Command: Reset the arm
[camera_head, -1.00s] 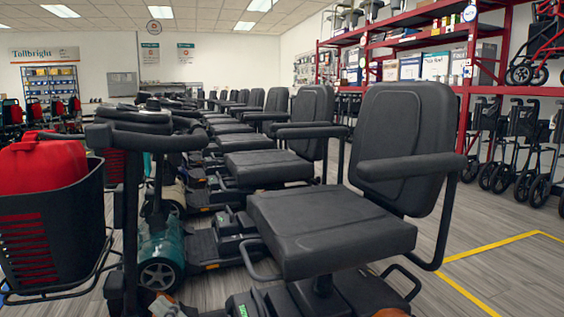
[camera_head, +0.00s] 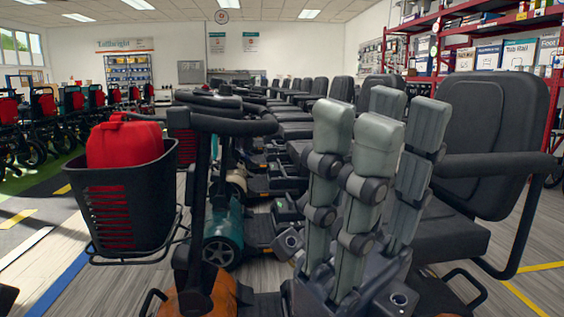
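My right gripper (camera_head: 380,124) stands upright in the lower right of the head view, in front of the nearest scooter's seat (camera_head: 441,228). Its grey jointed fingers point up, spread apart, with nothing between them. It is open and empty. It hides part of the seat and of the scooters behind; whether it touches the seat I cannot tell. My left gripper is not in view.
The nearest scooter's black basket (camera_head: 122,203) holds a red container (camera_head: 123,143) at the left. Its handlebar (camera_head: 233,125) and armrest (camera_head: 497,166) stand close by. Scooters line up behind. Red shelving (camera_head: 553,98) is at the right; open floor (camera_head: 60,262) lies at lower left.

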